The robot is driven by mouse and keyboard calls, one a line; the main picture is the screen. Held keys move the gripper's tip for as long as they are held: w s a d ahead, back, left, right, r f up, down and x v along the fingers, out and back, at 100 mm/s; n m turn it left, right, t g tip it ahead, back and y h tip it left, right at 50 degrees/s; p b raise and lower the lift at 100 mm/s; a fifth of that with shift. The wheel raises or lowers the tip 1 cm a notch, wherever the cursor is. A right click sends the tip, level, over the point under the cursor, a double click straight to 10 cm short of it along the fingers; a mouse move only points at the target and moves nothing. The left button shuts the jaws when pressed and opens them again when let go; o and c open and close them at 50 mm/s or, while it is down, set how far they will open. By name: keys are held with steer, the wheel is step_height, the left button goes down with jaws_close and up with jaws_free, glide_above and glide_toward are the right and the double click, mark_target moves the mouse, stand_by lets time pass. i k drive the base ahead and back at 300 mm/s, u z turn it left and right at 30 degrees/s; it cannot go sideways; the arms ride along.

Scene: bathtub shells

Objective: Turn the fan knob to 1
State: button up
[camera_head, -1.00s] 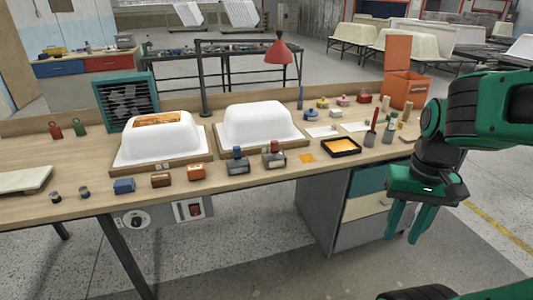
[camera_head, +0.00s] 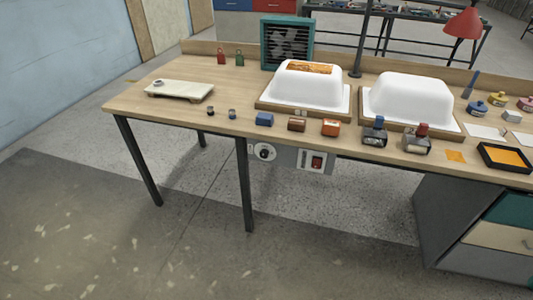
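A round knob (camera_head: 264,152) sits on a pale panel under the front edge of the workbench, left of a red switch (camera_head: 316,162) on the same panel. The knob's marks are too small to read. A teal box fan (camera_head: 287,43) with a dark grille stands at the back of the bench. My gripper is outside the current view, so its fingers cannot be seen.
Two white tub shells (camera_head: 309,87) (camera_head: 408,98) stand on wooden boards on the bench (camera_head: 170,112). Small blocks and bottles line the front edge. A dark bench leg (camera_head: 244,185) stands just left of the knob. The floor in front is clear, and a drawer cabinet (camera_head: 490,240) stands at right.

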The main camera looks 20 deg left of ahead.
mark_target(264, 153)
steer(key=z, duration=1.05)
steer(key=k, duration=1.2)
steer(key=u, duration=1.1)
steer(key=i, duration=1)
